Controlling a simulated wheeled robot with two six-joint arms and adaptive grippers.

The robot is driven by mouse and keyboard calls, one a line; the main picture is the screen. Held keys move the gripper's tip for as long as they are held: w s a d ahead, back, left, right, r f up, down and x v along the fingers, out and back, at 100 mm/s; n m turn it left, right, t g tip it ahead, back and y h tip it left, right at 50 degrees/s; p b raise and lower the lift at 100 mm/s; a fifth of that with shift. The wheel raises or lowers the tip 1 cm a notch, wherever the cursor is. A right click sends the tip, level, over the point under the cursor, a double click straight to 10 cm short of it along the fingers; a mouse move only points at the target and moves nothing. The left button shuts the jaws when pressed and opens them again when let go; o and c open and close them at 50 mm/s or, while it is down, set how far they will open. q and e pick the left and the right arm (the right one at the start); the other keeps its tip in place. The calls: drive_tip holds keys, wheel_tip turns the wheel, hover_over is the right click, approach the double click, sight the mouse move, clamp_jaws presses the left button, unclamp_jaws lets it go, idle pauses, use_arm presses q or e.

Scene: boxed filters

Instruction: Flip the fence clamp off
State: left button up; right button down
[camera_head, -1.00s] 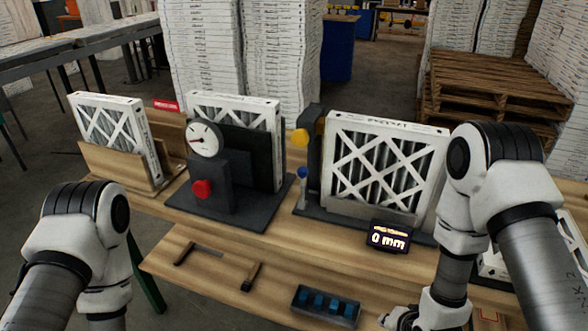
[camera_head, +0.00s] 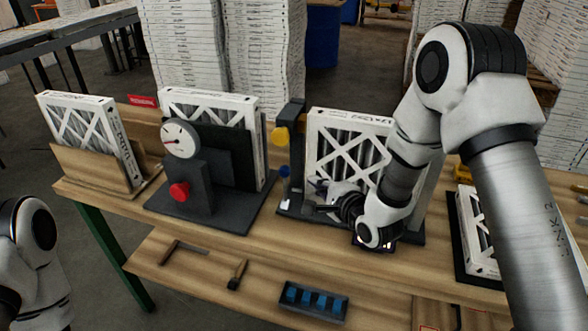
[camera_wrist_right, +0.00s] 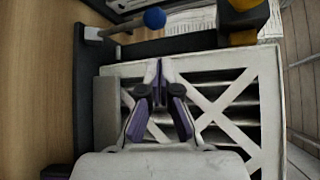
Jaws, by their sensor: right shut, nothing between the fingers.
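The fence fixture (camera_head: 292,208) is a dark stand with a boxed filter (camera_head: 335,150) upright on it. At its left side is a small lever, likely the fence clamp, with a blue ball knob (camera_head: 284,171). In the right wrist view the blue knob (camera_wrist_right: 154,18) sits on a short rod at the top, beyond my fingertips. My right gripper (camera_head: 318,196) is shut and empty, in front of the filter and just right of the lever, apart from it. It also shows in the wrist view (camera_wrist_right: 158,72). My left gripper is out of view; only its arm shows.
A yellow knob (camera_head: 280,136) sits above the lever. Left of it stands a dial gauge (camera_head: 180,139) with a red button (camera_head: 179,191). A tray with blue pieces (camera_head: 313,300) lies on the lower shelf. Another filter (camera_head: 478,235) lies at the right.

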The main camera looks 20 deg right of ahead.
drive_tip(key=p, duration=0.3)
hover_over(285, 187)
drive_tip(key=d, duration=0.3)
wheel_tip(285, 187, down, 2)
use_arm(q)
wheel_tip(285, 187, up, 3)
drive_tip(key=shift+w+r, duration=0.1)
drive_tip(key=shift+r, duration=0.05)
use_arm(e)
drive_tip(key=shift+w+d+f, duration=0.1)
drive_tip(key=shift+f, duration=0.15)
